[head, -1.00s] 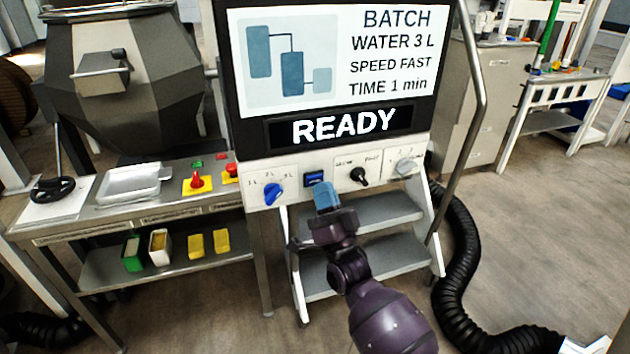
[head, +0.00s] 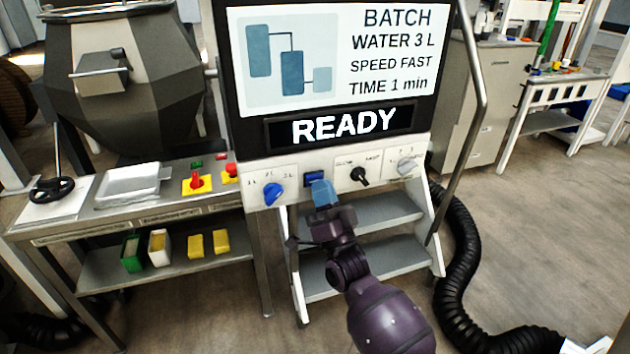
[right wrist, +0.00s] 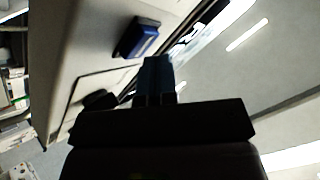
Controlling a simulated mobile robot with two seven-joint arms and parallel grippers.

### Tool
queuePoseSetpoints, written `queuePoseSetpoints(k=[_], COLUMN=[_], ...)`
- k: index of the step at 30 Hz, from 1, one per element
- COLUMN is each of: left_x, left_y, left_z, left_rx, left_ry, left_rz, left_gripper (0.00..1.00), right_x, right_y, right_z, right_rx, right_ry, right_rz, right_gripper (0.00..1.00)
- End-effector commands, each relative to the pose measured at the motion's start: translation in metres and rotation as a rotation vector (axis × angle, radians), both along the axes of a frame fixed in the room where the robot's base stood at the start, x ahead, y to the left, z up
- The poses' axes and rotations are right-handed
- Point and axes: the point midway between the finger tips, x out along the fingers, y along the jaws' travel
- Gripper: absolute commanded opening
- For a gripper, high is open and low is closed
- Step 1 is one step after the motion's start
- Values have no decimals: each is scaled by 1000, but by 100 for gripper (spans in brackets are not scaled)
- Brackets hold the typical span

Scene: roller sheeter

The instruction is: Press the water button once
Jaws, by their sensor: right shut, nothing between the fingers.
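The water button is a blue rectangular button (head: 314,178) on the white control panel (head: 322,165), between a blue knob (head: 273,194) and a black knob (head: 359,175). In the right wrist view the blue button (right wrist: 138,37) sits just beyond and left of the fingertips. My right gripper (head: 323,188), with light blue fingers, is shut and empty just below the button. Its fingertips (right wrist: 156,62) appear apart from the button in the right wrist view; the exact gap is hard to tell. My left gripper is not in view.
The screen above the panel reads BATCH, WATER 3 L, SPEED FAST, TIME 1 min, and READY. A grey knob (head: 407,165) is at the panel's right. Steps (head: 365,262) stand below. A metal table (head: 130,215) with red buttons is at left, a black hose (head: 462,270) at right.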

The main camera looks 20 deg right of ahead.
Motion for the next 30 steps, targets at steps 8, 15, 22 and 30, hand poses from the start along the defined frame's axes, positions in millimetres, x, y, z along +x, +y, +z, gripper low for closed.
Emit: queuePoseSetpoints(k=[8, 15, 22, 30], left_x=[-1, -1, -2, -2], left_y=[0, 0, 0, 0], left_z=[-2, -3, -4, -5], left_rx=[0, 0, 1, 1], left_ry=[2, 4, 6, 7], left_rz=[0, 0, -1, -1], left_gripper=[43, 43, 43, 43], right_x=[2, 5, 7, 9], right_y=[0, 0, 0, 0], right_z=[0, 0, 0, 1], right_rx=[0, 0, 0, 0], right_ry=[0, 0, 0, -1], right_rz=[0, 0, 0, 0], right_gripper=[0, 0, 0, 0])
